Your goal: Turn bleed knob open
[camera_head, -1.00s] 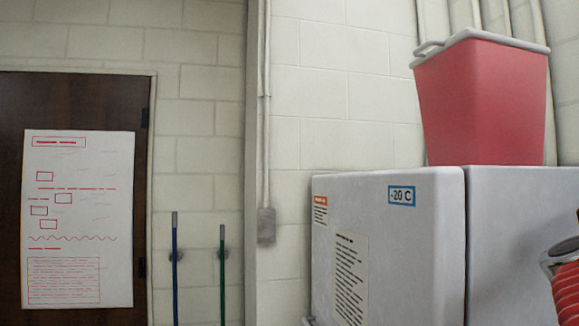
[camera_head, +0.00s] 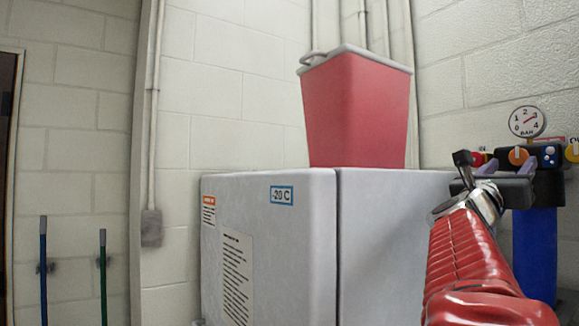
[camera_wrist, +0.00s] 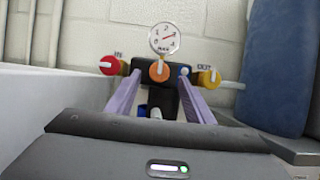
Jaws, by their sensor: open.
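A valve unit stands at the right in the head view, with a round gauge (camera_head: 526,121), a red knob (camera_head: 479,158), an orange knob (camera_head: 518,155) and a yellow-orange knob (camera_head: 572,150). In the wrist view the red knob (camera_wrist: 109,65) is by "IN", the yellow knob (camera_wrist: 208,77) is by "OUT", and the orange knob (camera_wrist: 159,71) is between them, below the gauge (camera_wrist: 166,39). No bleed label is readable. My gripper (camera_head: 507,166) is open and empty. Its lavender fingers (camera_wrist: 162,83) point at the unit, either side of the orange knob's line; contact cannot be told.
A white -20 C freezer (camera_head: 270,240) stands left of my arm, with a red bin (camera_head: 357,110) on top. A blue cylinder (camera_head: 535,255) hangs below the valve unit. A large blue object (camera_wrist: 280,65) is at the right in the wrist view. Walls close the corner.

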